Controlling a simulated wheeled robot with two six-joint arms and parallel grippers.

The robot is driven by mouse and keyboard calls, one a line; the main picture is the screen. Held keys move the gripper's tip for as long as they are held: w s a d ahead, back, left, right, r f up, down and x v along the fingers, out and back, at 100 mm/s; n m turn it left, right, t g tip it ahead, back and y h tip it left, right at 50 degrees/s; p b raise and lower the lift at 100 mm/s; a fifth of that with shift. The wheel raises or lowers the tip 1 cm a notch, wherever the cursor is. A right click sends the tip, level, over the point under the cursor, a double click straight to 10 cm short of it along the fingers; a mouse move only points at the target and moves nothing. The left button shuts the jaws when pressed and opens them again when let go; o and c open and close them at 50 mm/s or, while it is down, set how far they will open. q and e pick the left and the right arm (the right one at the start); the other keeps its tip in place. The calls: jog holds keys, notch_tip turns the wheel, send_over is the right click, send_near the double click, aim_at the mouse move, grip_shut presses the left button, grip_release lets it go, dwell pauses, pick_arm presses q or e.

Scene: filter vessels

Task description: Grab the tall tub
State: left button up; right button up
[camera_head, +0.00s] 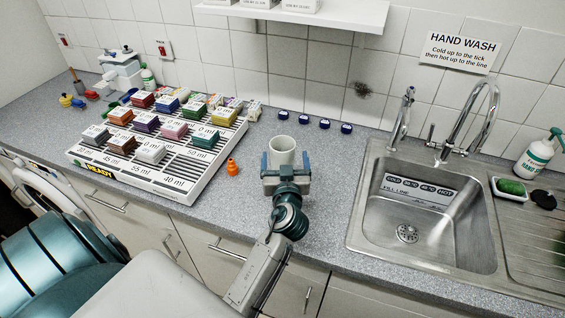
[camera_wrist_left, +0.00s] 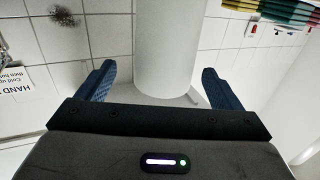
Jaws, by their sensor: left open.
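The tall tub (camera_head: 282,148) is a plain white cylinder with an open top, standing upright on the grey speckled counter. My left gripper (camera_head: 283,163) is at the tub, with its blue fingers to either side of it. In the left wrist view the tub (camera_wrist_left: 168,45) fills the middle, between the two fingers of the gripper (camera_wrist_left: 157,85). The fingers are open, and a gap shows on each side of the tub. The tub's lower part is hidden behind the gripper in the head view. My right gripper is not in view.
A white rack (camera_head: 213,172) with several coloured boxes stands to the left. Several dark blue caps (camera_head: 325,124) lie behind the tub. A steel sink (camera_head: 432,235) is at the right. Counter between tub and sink is clear.

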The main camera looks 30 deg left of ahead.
aim_at(282, 142)
pick_arm(q)
jog(key=w+a+p, duration=0.1)
jog(key=w+a+r+p, duration=0.1)
jog(key=shift+w+p, duration=0.15)
jog(key=shift+p, duration=0.2)
jog(key=shift+p+x, duration=0.6)
jog(key=shift+x, duration=0.55)
jog(key=shift+w+a+f, duration=0.15)
jog(key=shift+a+f, duration=0.1)
jog(key=shift+f, duration=0.05)
jog(key=shift+w+a+f, duration=0.1)
jog(key=c, duration=1.3)
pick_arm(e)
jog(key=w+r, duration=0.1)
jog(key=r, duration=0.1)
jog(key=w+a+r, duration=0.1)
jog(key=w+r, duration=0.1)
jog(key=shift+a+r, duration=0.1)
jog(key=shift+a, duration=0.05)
